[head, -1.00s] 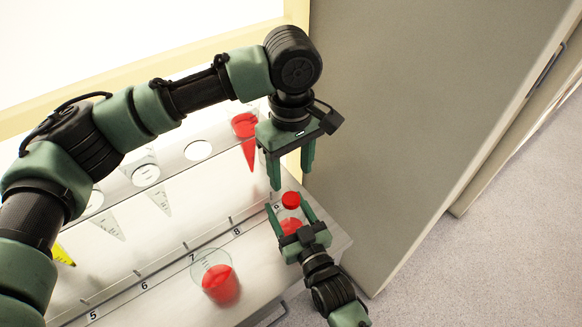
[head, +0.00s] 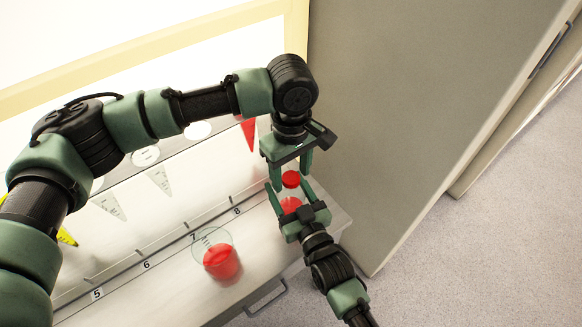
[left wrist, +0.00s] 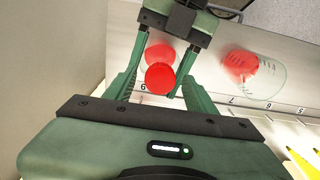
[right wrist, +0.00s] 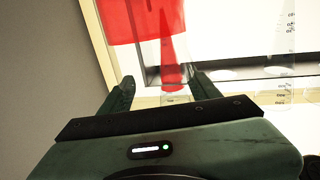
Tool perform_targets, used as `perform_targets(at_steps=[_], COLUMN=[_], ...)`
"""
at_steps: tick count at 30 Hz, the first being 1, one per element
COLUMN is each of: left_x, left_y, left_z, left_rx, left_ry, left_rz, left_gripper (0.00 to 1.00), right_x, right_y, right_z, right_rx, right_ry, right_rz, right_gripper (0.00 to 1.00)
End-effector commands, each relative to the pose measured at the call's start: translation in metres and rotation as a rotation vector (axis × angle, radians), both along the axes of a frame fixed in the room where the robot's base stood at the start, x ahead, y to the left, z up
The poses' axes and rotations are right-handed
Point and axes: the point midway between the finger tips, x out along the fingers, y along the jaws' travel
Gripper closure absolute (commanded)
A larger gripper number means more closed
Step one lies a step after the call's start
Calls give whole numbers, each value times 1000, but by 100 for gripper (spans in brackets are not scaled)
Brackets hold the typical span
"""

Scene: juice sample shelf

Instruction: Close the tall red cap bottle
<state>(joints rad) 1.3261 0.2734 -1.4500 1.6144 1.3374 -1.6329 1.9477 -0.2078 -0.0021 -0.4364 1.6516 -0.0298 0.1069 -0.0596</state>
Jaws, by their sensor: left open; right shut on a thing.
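The bottle (head: 291,204) holds red liquid, and its red cap (head: 291,179) sits at its top. My right gripper (head: 292,190) is shut on the bottle's body from the front. My left gripper (head: 291,182) points down from above, open, with its fingers on either side of the cap. The left wrist view shows the cap (left wrist: 160,78) between the open fingers, with my right gripper (left wrist: 166,56) beyond. I cannot tell whether the cap is fully seated or whether the left fingers touch it. In the right wrist view, red liquid (right wrist: 142,22) shows beyond the fingers.
A beaker of red liquid (head: 221,262) stands left of the bottle on the numbered bench. Cone tubes hang in the rack behind, one red (head: 249,134), others clear. A grey panel (head: 400,120) stands close on the right.

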Motion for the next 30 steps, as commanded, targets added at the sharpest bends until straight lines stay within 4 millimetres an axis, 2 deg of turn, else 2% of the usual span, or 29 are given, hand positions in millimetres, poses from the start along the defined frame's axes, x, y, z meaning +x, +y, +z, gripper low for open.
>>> perform_targets(at_steps=[3, 9, 20, 23, 30], left_x=[0, 0, 0, 0, 0], left_y=[0, 0, 0, 0, 0], left_z=[0, 0, 0, 0, -1], left_rx=[0, 0, -1, -1, -2], left_ry=[0, 0, 1, 1, 1], left_rz=[0, 0, -26, -134, -610], left_gripper=[44, 100, 100, 100, 100], right_x=[0, 0, 0, 0, 0], right_y=[0, 0, 0, 0, 0], right_z=[0, 0, 0, 0, 0], right_rx=[0, 0, 0, 0, 0], right_ry=[1, 1, 1, 1, 1], right_rz=[0, 0, 0, 0, 0], right_gripper=[100, 100, 100, 100, 100])
